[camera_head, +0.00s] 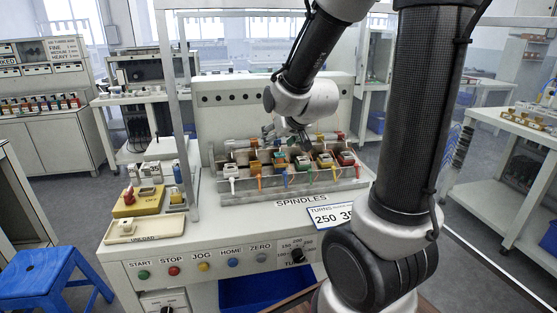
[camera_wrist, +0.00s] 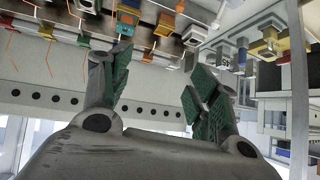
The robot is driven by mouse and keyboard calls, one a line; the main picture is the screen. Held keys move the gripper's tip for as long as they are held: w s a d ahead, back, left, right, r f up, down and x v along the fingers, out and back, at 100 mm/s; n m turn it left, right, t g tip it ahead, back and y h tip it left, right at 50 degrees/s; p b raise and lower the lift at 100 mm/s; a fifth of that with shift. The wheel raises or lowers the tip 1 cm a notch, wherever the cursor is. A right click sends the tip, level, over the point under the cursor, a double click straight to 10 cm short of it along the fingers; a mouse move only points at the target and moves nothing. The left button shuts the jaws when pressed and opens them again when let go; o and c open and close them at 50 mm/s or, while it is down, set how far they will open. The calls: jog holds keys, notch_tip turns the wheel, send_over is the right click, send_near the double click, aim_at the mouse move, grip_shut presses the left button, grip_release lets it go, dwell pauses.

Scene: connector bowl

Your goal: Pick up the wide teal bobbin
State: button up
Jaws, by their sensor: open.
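A teal, squarish bobbin (camera_wrist: 127,18) shows at the top of the wrist view, among the parts along the winding machine. In the head view a teal piece (camera_head: 302,162) sits in the middle of the spindle row, partly below my gripper. I cannot tell for sure that these are the same piece, or which is the wide one. My gripper (camera_head: 286,132) hangs above the back of the row. In the wrist view its two green-padded fingers (camera_wrist: 155,78) stand wide apart with nothing between them.
Yellow (camera_head: 325,160) and white (camera_head: 230,169) bobbins stand close along the row. A yellow block (camera_head: 137,202) and a cream unload tray (camera_head: 131,229) lie at the left. A grey upright post (camera_head: 184,120) rises beside the machine. The front panel has several buttons.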

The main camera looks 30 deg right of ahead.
aim_at(281, 157)
jog(key=w+d+f+t+h, duration=0.1)
jog(key=w+d+f+t, duration=0.1)
jog(key=f, duration=0.2)
jog(key=w+d+f+m+t+h, duration=0.1)
jog(key=w+d+f+t+h, duration=0.1)
jog(key=f, duration=0.3)
jog(key=w+d+f+t+h, duration=0.1)
jog(key=w+d+f+t, duration=0.1)
jog(key=w+f, duration=0.2)
jog(key=shift+d+f+m+t, duration=0.2)
jog(key=shift+m+t, duration=0.1)
jog(key=shift+t, duration=0.1)
jog(key=x, duration=0.7)
jog(key=shift+w+d+f, duration=0.2)
jog(key=shift+w+d, duration=0.05)
jog(key=shift+d, duration=0.15)
jog(key=c, duration=1.1)
